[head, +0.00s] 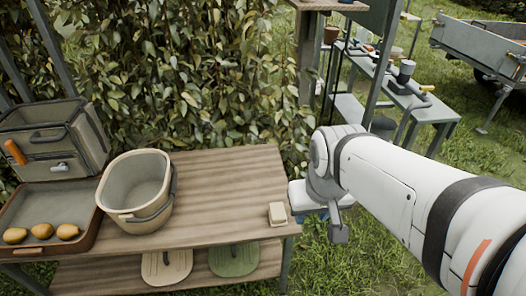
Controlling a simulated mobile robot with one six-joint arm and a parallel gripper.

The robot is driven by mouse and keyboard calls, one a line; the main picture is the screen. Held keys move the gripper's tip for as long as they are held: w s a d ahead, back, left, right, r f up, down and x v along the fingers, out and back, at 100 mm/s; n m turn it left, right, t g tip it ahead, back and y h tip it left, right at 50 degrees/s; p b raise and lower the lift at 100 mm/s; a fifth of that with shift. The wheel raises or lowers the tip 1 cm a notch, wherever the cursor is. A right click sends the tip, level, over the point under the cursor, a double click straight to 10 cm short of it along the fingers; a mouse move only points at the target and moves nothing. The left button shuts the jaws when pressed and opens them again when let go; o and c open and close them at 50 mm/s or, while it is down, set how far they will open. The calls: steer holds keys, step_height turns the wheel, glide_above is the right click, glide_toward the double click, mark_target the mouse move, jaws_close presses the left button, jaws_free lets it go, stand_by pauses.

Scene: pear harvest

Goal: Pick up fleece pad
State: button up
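A small cream block-like pad (277,214), which may be the fleece pad, lies on the wooden table (225,190) near its front right corner. Its texture is too small to make out. My gripper (337,226) is to the right of the table's right edge, apart from the pad. The end of my arm is seen from behind, and one dark grey finger-like part points down. The wrist hides the rest, so I cannot tell whether it is open or shut.
A cream bucket (135,187) stands left of the pad. A brown-rimmed tray (85,212) holds several yellow pears (42,231) beside a grey tool bag (55,140). A tan pad (166,267) and green pad (234,260) are on the lower shelf. The table's middle is clear.

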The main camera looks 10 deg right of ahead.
steer(key=shift+o, duration=0.5)
steer(key=o, duration=0.9)
steer(key=w+f+t+b, duration=0.1)
steer(key=w+f+b, duration=1.2)
steer(key=w+f, duration=0.2)
steer(key=shift+w+a+f, duration=0.25)
steer(key=shift+a+f, duration=0.05)
steer(key=shift+f, duration=0.6)
steer(key=b, duration=0.7)
glide_toward(278, 210)
steer(key=shift+t, duration=0.4)
steer(key=x, duration=0.4)
steer(key=shift+s+f, duration=0.2)
steer(key=shift+f, duration=0.3)
steer(key=shift+b+x, duration=0.75)
steer(key=shift+x, duration=1.9)
